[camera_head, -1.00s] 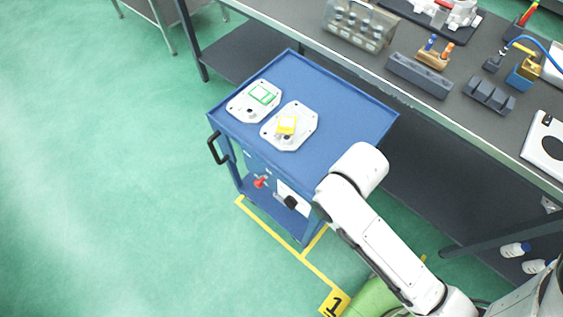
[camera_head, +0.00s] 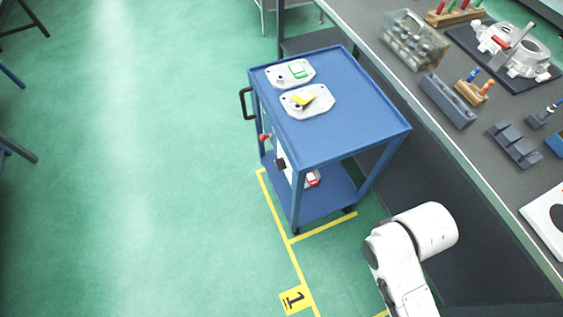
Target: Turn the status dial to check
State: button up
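The blue cart (camera_head: 350,118) stands beside the workbench. On its left-facing side is a small red knob-like part (camera_head: 264,137). Below it, a black knob-like part (camera_head: 280,163) sits against a white panel (camera_head: 286,158). Both are small and seen at a steep angle. I cannot tell which one is the status dial, or read any marks or setting. My white arm shows at the lower right, apart from the cart. My gripper is not in view.
Two white castings (camera_head: 291,73) (camera_head: 308,101) lie on the cart top, with a green-framed card and a yellow card. A red and white item (camera_head: 312,178) is on the lower shelf. The workbench (camera_head: 455,135) runs along the right. The green floor (camera_head: 150,170) to the left is clear.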

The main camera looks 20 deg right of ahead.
aim_at(280, 163)
jog(key=i+j, duration=0.25)
jog(key=j, duration=0.15)
jog(key=i+j, duration=0.25)
jog(key=j, duration=0.15)
jog(key=i+j, duration=0.25)
jog(key=j, duration=0.2)
jog(key=l+z, duration=0.05)
